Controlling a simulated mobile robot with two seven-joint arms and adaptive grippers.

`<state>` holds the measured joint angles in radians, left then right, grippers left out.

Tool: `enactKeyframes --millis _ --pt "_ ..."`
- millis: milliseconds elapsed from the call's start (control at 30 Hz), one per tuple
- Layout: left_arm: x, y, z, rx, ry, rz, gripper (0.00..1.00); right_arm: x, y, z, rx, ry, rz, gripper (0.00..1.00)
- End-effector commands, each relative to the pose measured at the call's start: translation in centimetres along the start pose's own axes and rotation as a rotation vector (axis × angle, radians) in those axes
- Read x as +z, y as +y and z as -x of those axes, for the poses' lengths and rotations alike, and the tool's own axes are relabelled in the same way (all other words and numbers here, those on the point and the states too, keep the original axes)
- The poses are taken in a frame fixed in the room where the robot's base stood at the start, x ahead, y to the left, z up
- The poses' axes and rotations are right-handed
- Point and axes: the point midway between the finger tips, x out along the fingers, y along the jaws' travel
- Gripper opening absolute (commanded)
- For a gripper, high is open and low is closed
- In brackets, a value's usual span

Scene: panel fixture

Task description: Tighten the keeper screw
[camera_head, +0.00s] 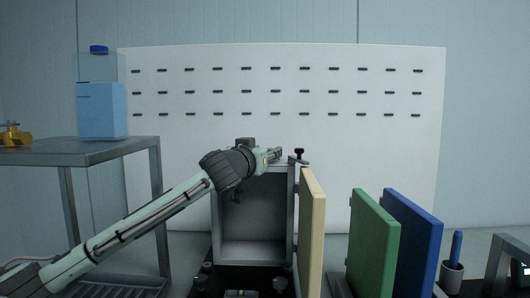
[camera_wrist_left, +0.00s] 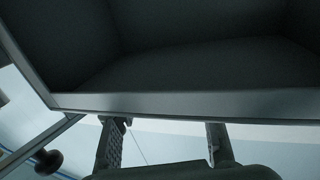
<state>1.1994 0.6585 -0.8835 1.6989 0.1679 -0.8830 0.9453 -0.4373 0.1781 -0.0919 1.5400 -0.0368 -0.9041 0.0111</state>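The keeper screw appears to be the black knob (camera_head: 299,153) standing on the top right corner of an open grey box (camera_head: 216,225). A dark round knob (camera_wrist_left: 47,161) also shows at lower left in the left wrist view, outside the fingers. My left gripper (camera_head: 274,155) is at the box's top edge, just left of the knob and apart from it. In the left wrist view its two fingers (camera_wrist_left: 165,128) are spread with nothing between them, close to the box's edge. My right gripper is not in view.
A cream door panel (camera_head: 312,235) stands open at the box's right side. Green (camera_head: 373,240) and blue (camera_head: 415,235) panels stand farther right, beside a cup (camera_head: 452,275). A grey table (camera_head: 80,152) at left holds a blue container (camera_head: 102,112) and a yellow part (camera_head: 14,136). A slotted white board (camera_head: 380,150) is behind.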

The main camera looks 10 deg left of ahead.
Motion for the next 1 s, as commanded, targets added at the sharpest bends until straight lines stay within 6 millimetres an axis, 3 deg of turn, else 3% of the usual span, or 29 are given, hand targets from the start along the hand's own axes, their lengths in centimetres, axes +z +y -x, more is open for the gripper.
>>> enactKeyframes --millis 33,333,1000 --pt "0.01 0.01 0.01 0.0 0.0 0.0 0.37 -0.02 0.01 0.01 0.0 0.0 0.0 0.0" --pt "0.03 0.0 0.02 0.0 -0.001 0.0 0.0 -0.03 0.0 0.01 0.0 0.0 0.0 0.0" --pt "0.09 -0.23 0.0 0.143 -0.001 0.0 0.0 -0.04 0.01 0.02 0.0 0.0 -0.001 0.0"
